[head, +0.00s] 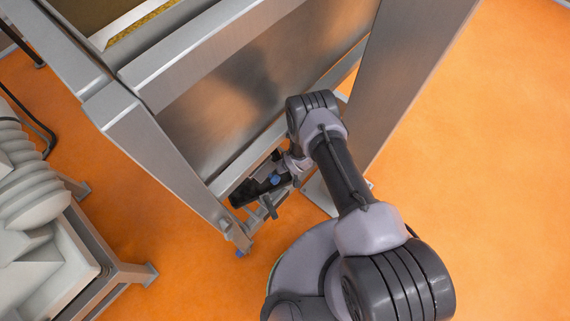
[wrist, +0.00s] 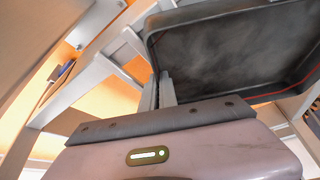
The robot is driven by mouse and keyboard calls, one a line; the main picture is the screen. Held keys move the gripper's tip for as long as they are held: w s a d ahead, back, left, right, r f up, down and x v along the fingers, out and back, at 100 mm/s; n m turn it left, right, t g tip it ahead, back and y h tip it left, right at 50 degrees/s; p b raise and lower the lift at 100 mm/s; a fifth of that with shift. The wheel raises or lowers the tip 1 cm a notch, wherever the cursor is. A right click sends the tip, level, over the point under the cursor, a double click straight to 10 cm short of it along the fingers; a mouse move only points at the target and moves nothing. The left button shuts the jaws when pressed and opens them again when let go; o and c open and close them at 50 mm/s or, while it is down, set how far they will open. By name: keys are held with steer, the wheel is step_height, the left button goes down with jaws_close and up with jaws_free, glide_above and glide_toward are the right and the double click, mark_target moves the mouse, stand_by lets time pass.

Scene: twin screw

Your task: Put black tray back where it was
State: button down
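The black tray (wrist: 230,55) fills the upper right of the wrist view, with its dark inside and raised rim showing. A thin red line runs along its lower right edge. My gripper (wrist: 160,88) has its two grey fingers close together at the tray's left rim, with the tray wall running down between them. The tray looks tilted in this view and its far side is cut off. In the head view my gripper (head: 268,207) is low beside the metal machine frame; I cannot make out the tray there for certain.
A large steel machine panel (head: 225,100) rises right behind my gripper. Its left leg (head: 165,155) and right post (head: 410,75) stand close on both sides. Pale grey equipment (head: 35,200) is at the far left. Orange floor (head: 500,180) is clear on the right.

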steer(key=c, duration=1.7)
jaws_free()
steer(key=shift+r, duration=0.15)
steer(key=p+v, duration=0.6)
steer(key=v, duration=0.6)
steer(key=shift+s, duration=0.1)
